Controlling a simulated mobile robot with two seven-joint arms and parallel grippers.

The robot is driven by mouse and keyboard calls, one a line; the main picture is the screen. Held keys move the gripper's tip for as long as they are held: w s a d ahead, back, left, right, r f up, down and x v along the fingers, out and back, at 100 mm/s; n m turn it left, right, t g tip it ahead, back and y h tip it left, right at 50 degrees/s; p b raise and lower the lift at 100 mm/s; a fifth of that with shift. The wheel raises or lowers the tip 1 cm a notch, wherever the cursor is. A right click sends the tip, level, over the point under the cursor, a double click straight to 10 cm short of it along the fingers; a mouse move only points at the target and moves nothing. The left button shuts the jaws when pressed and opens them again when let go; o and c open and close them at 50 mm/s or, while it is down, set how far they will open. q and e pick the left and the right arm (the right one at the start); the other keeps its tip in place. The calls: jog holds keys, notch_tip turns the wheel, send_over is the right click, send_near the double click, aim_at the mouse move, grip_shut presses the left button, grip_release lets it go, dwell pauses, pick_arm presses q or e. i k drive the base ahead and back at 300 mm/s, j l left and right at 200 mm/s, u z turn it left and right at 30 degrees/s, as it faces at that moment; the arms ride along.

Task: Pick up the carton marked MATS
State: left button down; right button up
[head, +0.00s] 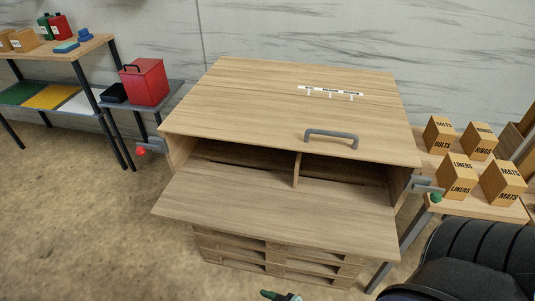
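The carton marked MATS (502,184) is a light-brown box with dark lettering on its top and front. It stands on the wooden table (478,207) at the right, at the near right of a group of cartons. The LINERS carton (459,176) is to its left, and the RINGS carton (479,141) and BOLTS carton (438,135) stand behind.
A large wooden cabinet (290,95) with its front flap (280,212) folded out fills the middle. A dark ribbed shape (480,255) rises at the lower right, near the table. A red box (144,82) stands on a side shelf at the left. The left floor is clear.

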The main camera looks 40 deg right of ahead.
aim_at(502, 184)
jog(key=z, duration=2.9)
jog(key=u, duration=0.75)
jog(key=i+l+u, duration=0.1)
jog(key=l+u, duration=0.65)
jog(key=u, duration=0.2)
jog(key=l+u, duration=0.45)
jog(key=l, duration=0.45)
jog(key=k+l+u, duration=0.1)
jog(key=l, duration=0.35)
jog(key=k+l+u, duration=0.1)
jog(key=l, duration=0.35)
